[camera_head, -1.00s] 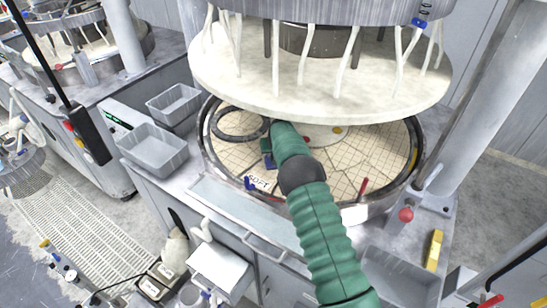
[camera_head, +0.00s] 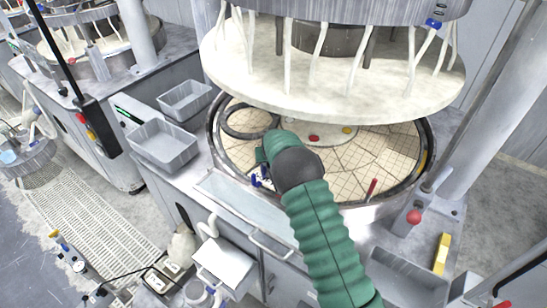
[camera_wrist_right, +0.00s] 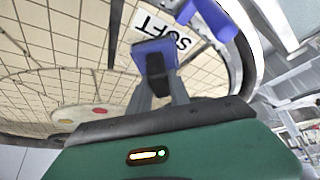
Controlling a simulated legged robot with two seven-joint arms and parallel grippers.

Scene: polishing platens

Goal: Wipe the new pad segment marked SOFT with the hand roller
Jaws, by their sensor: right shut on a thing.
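The pad segment marked SOFT lies at the front left of the round platen (camera_head: 379,190). Its white label (camera_wrist_right: 151,24) reads SOFT in the right wrist view; in the head view my arm mostly covers it. My right gripper (camera_wrist_right: 158,82), on the green-sleeved arm, is shut on a blue and black piece (camera_wrist_right: 154,54), which looks like part of the hand roller. This piece is just beside the label and partly overlaps it in the wrist view. The roller's drum is not clear, and I cannot tell whether it touches the pad. My left gripper is not in view.
A wide pale upper plate (camera_head: 330,82) with hanging hoses is above the platen's back. A dark ring (camera_head: 250,121) lies at the platen's back left. A red peg (camera_head: 372,187) stands at the front rim. Grey bins (camera_head: 163,145) stand left; a yellow block (camera_head: 441,254) lies right.

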